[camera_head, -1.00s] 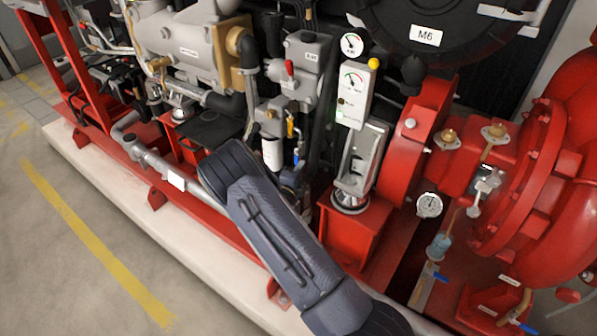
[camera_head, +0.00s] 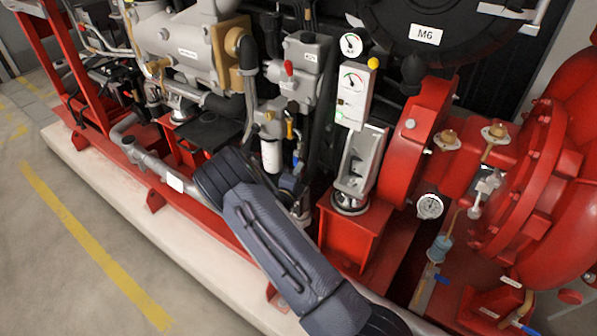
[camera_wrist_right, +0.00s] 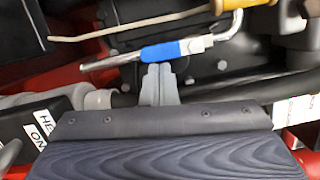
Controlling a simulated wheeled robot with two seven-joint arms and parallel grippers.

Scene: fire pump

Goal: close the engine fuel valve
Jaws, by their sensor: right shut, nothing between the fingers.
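A metal lever with a blue sleeve (camera_wrist_right: 176,49) lies across the upper middle of the right wrist view; I take it to be the engine fuel valve's handle. My right gripper (camera_wrist_right: 159,72) is shut and empty, its grey fingertips just below the blue sleeve in the picture. I cannot tell whether they touch it. In the head view my right arm crosses the lower middle and its fingers are hidden. My left gripper is not in view.
A cream rod (camera_wrist_right: 150,22) runs above the lever and a black hose (camera_wrist_right: 245,92) runs right of my fingers. A black box with white labels (camera_wrist_right: 35,125) is at lower left. The red pump (camera_head: 545,190) stands at right; open floor (camera_head: 70,270) lies at left.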

